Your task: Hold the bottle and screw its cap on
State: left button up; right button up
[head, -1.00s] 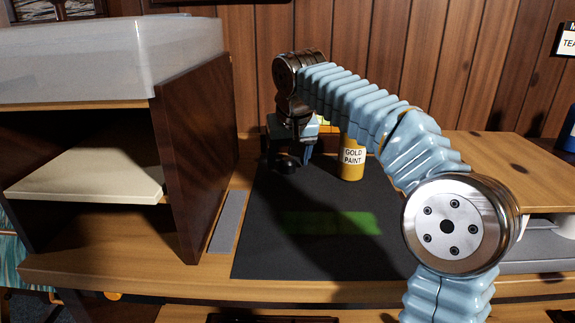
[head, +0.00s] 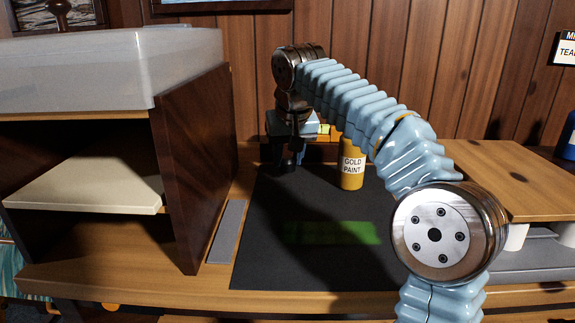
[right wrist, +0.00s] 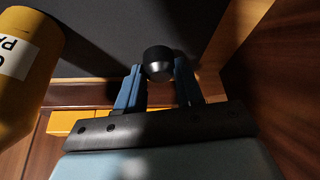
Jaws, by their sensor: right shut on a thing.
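The yellow bottle (head: 351,172) labelled "GOLD PAINT" stands upright on the dark mat, with its top hidden behind my right arm. Part of it shows at the left of the right wrist view (right wrist: 22,75). My right gripper (head: 290,161) is at the back left of the mat, left of the bottle. In the right wrist view its blue fingers (right wrist: 158,76) are shut on a small round black cap (right wrist: 158,60), held at the fingertips. The cap is apart from the bottle. I cannot tell the cap's exact height above the mat. My left gripper is not in view.
A wooden shelf unit (head: 195,165) with a translucent bin (head: 110,70) on top stands left of the mat (head: 260,265). A raised wooden board (head: 500,180) is at the right. A grey strip (head: 227,230) lies beside the shelf. The mat's front left is clear.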

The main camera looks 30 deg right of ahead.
jog(key=s+a+r, duration=0.8)
jog(key=a+r, duration=0.2)
jog(key=a, duration=0.1)
jog(key=shift+s+a+r, duration=0.15)
jog(key=shift+s+r, duration=0.05)
jog(key=shift+r, duration=0.05)
